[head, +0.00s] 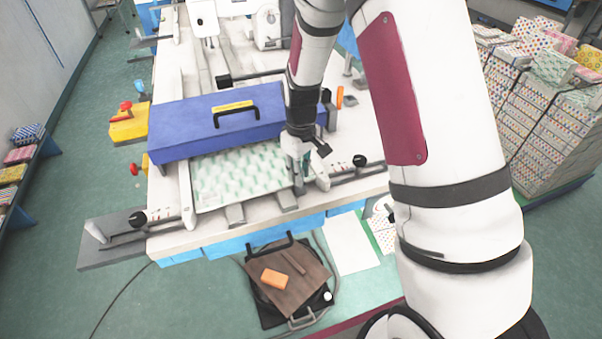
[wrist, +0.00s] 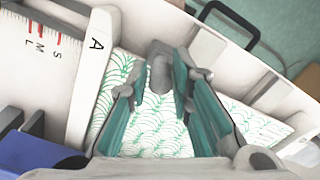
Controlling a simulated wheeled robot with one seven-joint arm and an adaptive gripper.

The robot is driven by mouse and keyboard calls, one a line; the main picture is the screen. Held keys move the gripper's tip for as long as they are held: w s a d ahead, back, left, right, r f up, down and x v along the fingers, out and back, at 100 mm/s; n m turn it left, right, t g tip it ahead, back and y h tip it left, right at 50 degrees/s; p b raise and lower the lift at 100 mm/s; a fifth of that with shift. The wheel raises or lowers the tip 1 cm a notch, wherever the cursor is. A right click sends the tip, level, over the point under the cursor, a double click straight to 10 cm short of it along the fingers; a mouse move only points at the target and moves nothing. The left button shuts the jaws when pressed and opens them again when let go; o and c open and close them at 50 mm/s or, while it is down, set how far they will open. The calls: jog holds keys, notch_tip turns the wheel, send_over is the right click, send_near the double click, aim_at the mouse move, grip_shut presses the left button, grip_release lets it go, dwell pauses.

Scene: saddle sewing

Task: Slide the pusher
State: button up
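My gripper (head: 303,165) points down at the front right corner of the machine bed, beside the patterned sheet (head: 240,175). In the wrist view my gripper (wrist: 161,80) has a finger with teal pads on each side of a grey rounded knob (wrist: 160,73), which looks like the pusher's handle. The knob lies between the fingertips. I cannot tell whether the pads touch it. The white-green sheet (wrist: 115,70) lies flat below. A white guide with a ruler marked S, M, L (wrist: 62,42) shows at the left.
A blue cover with a black handle (head: 215,120) spans the bed just behind the sheet. A black knob (head: 360,160) sits on the rail to the right. A brown board with an orange block (head: 275,279) lies in front. Stacked patterned books (head: 550,110) stand at right.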

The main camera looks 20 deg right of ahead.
jog(key=shift+o, duration=0.6)
notch_tip(320, 180, up, 12)
dwell(0.5)
jog(key=s+r+m+t, duration=0.2)
jog(key=s+r, duration=0.8)
jog(key=r, duration=0.3)
jog(key=s+r+m+t, duration=0.1)
jog(key=s+r, duration=0.1)
jog(key=s, duration=0.5)
jog(key=s+r+m+t, duration=0.2)
jog(key=s, duration=0.6)
jog(key=shift+r, duration=0.3)
